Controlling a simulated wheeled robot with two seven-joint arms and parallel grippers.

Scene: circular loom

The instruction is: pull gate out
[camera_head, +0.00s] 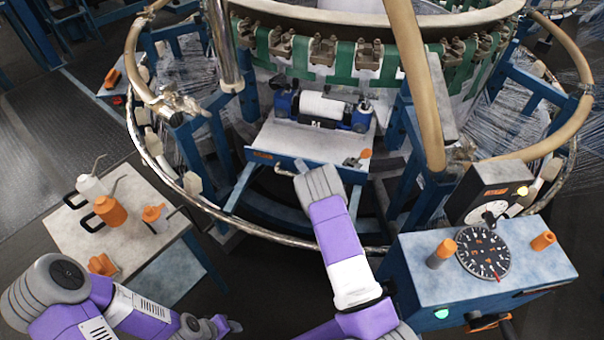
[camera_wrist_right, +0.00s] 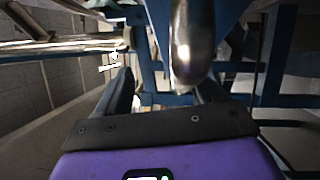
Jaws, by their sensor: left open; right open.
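The gate appears as a pale flat panel with a blue front edge (camera_head: 270,157) and an orange label, low on the loom's front. A curved metal handle (camera_head: 284,173) stands out from that edge. My right gripper (camera_head: 306,172) is right at the handle, and its fingertips are mostly hidden there. In the right wrist view my right gripper (camera_wrist_right: 165,85) is open, with the shiny metal handle (camera_wrist_right: 187,45) between or just ahead of its fingers; contact cannot be told. My left gripper (camera_head: 228,325) is open and empty, low in the head view, far from the gate.
A white roller (camera_head: 322,106) sits behind the panel. A side table (camera_head: 130,235) with oil cans stands at left. A control box (camera_head: 500,265) with a dial stands at right. A curved metal rail (camera_head: 225,215) rings the loom. A tan post (camera_head: 420,90) rises right of the panel.

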